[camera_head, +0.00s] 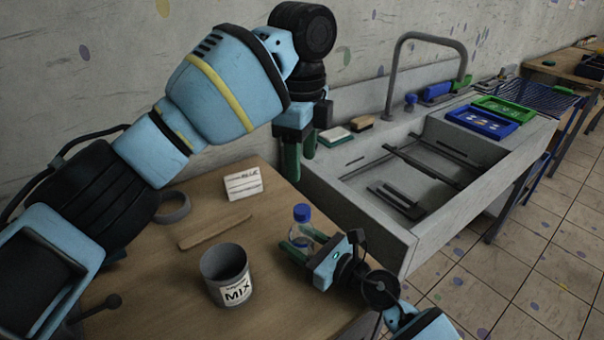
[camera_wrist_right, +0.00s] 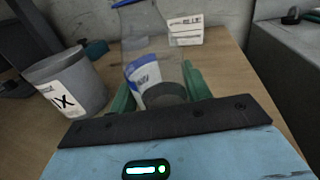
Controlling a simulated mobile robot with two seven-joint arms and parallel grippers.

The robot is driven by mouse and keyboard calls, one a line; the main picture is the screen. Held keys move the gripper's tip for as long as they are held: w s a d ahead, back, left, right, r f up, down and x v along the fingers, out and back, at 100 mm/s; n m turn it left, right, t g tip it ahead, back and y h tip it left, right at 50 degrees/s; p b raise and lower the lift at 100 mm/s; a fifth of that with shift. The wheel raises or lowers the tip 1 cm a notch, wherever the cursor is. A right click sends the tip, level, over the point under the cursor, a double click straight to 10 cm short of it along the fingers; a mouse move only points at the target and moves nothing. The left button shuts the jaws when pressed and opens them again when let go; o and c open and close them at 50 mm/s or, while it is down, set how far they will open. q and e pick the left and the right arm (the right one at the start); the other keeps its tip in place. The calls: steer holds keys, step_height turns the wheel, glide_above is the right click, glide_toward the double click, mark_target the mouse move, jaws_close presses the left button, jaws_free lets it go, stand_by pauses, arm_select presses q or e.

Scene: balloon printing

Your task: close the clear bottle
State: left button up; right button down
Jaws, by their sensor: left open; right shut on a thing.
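The clear bottle (camera_head: 302,231) is upright near the right edge of the wooden table, with a blue cap (camera_head: 301,212) on its top. In the right wrist view the bottle (camera_wrist_right: 146,42) shows a blue and white label, and its top is cut off by the frame. My right gripper (camera_head: 298,246) is shut on the lower part of the bottle; its green fingers stand on either side in the right wrist view (camera_wrist_right: 160,92). My left gripper (camera_head: 299,152) is open and empty, pointing down, above and behind the bottle, well apart from it.
A grey MIX cup (camera_head: 234,290) stands on the table (camera_head: 170,300) left of the bottle. A wooden stick (camera_head: 216,230), a tape roll (camera_head: 173,207) and a white label card (camera_head: 243,184) lie behind it. A sink (camera_head: 400,190) borders the table on the right.

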mark_target(312, 249)
arm_select(q)
steer(key=shift+r, duration=0.55)
arm_select(e)
steer(key=c, duration=0.6)
jaws_free()
arm_select(q)
steer(key=shift+f, duration=0.1)
arm_select(e)
steer(key=shift+v, duration=3.9)
arm_select(q)
steer(key=shift+d, duration=0.1)
arm_select(e)
steer(key=shift+s+d, duration=0.1)
